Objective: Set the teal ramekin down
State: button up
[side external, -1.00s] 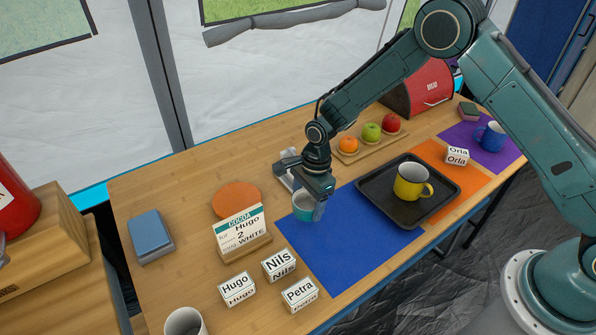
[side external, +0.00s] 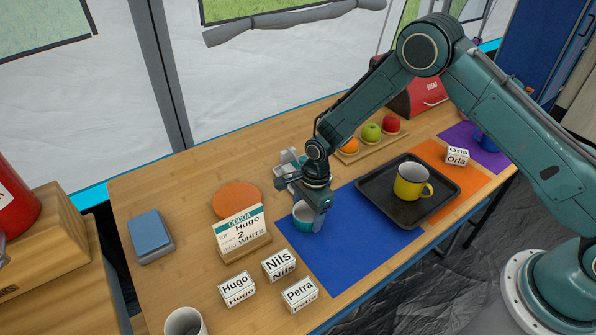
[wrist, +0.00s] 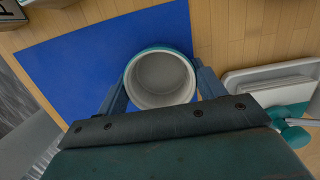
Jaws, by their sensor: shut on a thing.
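The teal ramekin (side external: 302,216), teal outside and white inside, is at the upper left corner of the blue mat (side external: 350,250) in the side view. My gripper (side external: 309,209) is shut on it, with the ramekin's rim facing up. In the wrist view the ramekin (wrist: 160,78) looks empty and sits between the two fingers of my gripper (wrist: 160,88). Blue mat (wrist: 90,60) shows beside it. I cannot tell whether its base touches the surface.
A black tray (side external: 377,213) with a yellow mug (side external: 411,181) overlaps the mat's right side. A cocoa card (side external: 240,232) and name blocks (side external: 279,264) stand to the left. An orange disc (side external: 236,200) lies behind. The mat's front is clear.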

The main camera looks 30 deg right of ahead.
aim_at(312, 216)
jog(key=o, duration=1.1)
jog(key=shift+c, duration=0.2)
notch_tip(312, 216, up, 12)
jog(key=d, duration=0.1)
jog(key=shift+d, duration=0.4)
jog(key=shift+r, duration=0.1)
